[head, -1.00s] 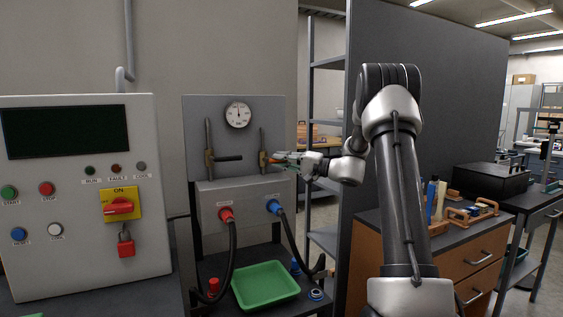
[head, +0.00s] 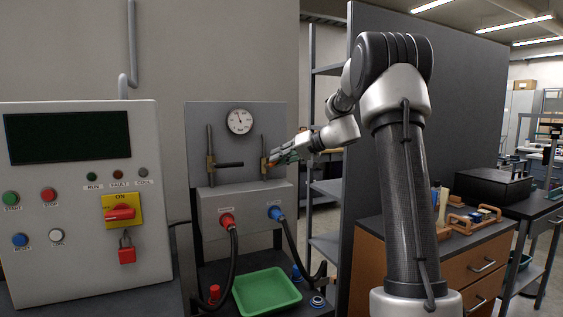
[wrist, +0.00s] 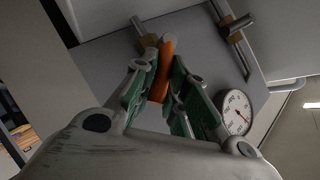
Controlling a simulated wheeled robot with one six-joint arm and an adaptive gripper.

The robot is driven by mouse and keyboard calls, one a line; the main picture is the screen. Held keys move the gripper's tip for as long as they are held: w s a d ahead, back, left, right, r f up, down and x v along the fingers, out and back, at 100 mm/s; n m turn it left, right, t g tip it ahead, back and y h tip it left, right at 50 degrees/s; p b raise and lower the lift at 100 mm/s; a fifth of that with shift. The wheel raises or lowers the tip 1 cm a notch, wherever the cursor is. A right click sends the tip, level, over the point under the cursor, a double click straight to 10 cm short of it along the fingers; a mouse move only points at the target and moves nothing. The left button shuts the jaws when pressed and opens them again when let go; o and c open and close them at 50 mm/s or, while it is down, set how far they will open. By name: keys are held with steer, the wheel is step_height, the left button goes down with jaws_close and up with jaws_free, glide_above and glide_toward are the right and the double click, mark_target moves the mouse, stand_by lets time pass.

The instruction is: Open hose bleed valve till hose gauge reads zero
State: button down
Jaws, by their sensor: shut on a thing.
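The hose gauge (head: 239,121) is a round white dial at the top of the grey panel. Its reading is too small to tell; it also shows tilted in the wrist view (wrist: 236,112). Below it on the right is a brass valve (head: 265,165) on a vertical pipe. My gripper (head: 273,160) is at this valve, coming from the right. In the wrist view my green-padded fingers (wrist: 162,88) are shut on an orange valve handle (wrist: 166,48), which runs from the brass body down between them. In the head view the handle is mostly hidden by the fingers.
A second valve (head: 211,162) with a black handle stands to the left. Red (head: 227,220) and blue (head: 275,212) hose couplings sit below, with black hoses hanging. A green tray (head: 266,291) lies underneath. A control cabinet (head: 78,240) is at left, a dark partition (head: 430,110) at right.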

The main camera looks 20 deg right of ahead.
steer(key=a+n+h, duration=0.1)
steer(key=a+r+n+h, duration=0.1)
steer(key=h, duration=0.1)
steer(key=shift+r+g, duration=0.2)
steer(key=shift+g, duration=0.2)
steer(key=shift+a+n+g+h, duration=0.15)
steer(key=shift+a+n+h, duration=0.35)
steer(key=shift+h, duration=0.5)
steer(key=shift+a+n+g+h, duration=0.15)
steer(key=shift+a+n+h, duration=0.3)
steer(key=shift+h, duration=0.55)
steer(key=c, duration=1.4)
jaws_free()
steer(key=shift+c, duration=0.2)
steer(key=shift+r, duration=0.1)
steer(key=v, duration=1.2)
